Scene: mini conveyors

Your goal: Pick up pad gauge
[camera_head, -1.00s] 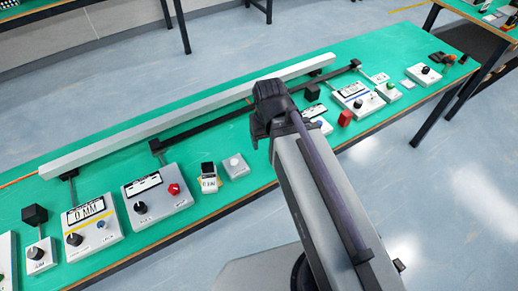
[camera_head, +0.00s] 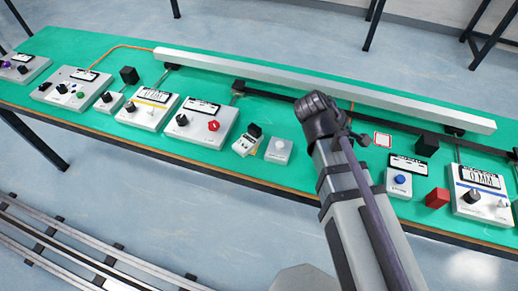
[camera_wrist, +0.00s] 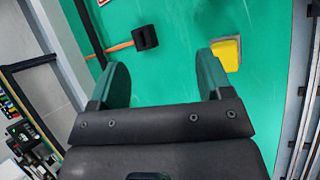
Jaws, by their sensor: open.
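The likely pad gauge is a small device with a dark display and a yellow edge (camera_head: 245,141). It stands near the table's front edge in the head view, left of my arm and beside a grey button box (camera_head: 278,151). My gripper (camera_wrist: 162,62) is open over the green table in the wrist view, with nothing between its fingers. A yellow-faced item with a pale rim (camera_wrist: 228,50) lies beyond the right finger, partly hidden by it; I cannot tell whether it is the gauge. In the head view my arm hides the fingers.
A long grey beam (camera_head: 300,85) runs along the back of the green table (camera_head: 130,45). Control boxes stand left, including one with a red knob (camera_head: 200,124). A red block (camera_head: 437,198) and a blue-button box (camera_head: 399,182) are right. A black block (camera_wrist: 145,37) lies ahead of the gripper.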

